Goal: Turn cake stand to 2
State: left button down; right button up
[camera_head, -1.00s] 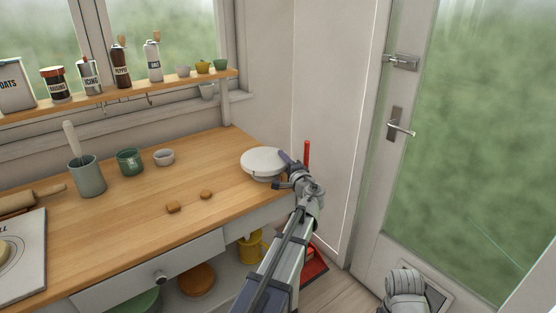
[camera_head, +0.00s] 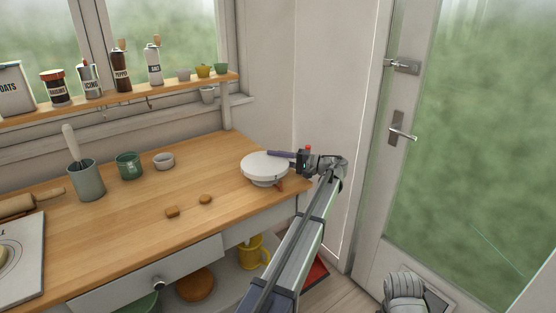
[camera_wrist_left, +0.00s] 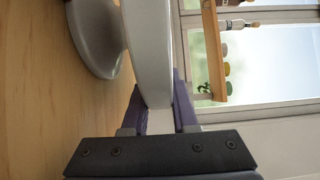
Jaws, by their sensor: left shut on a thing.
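The white cake stand (camera_head: 264,164) stands at the right end of the wooden worktop. No numbers are readable on it. A small reddish-brown piece (camera_head: 280,184) shows at its front right, below the plate. My left gripper (camera_head: 278,154) is at the right side of the plate, with one purple finger lying over its top. In the left wrist view, the two purple fingers (camera_wrist_left: 160,100) close on the plate's edge (camera_wrist_left: 150,50), one on each face. The pale foot of the stand (camera_wrist_left: 97,38) shows beside it. My right gripper is not in view.
Two small brown biscuits (camera_head: 172,211) lie on the worktop (camera_head: 120,235) left of the stand. A utensil pot (camera_head: 86,180), a green mug (camera_head: 129,165) and a grey bowl (camera_head: 163,161) stand farther left. The wall is close behind and right of the stand.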

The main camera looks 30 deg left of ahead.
pick_arm(q)
jog(key=shift+a+n+g+h, duration=0.15)
jog(key=shift+a+n+g, duration=0.1)
jog(key=shift+n+g, duration=0.35)
jog(key=shift+a+n+g+h, duration=0.15)
jog(key=shift+a+n+g, duration=0.15)
jog(key=shift+g, duration=0.5)
jog(key=c, duration=0.7)
grip_release()
jog(key=shift+d, duration=0.1)
jog(key=v, duration=0.7)
jog(key=shift+w+d, duration=0.15)
jog(key=shift+d, duration=0.1)
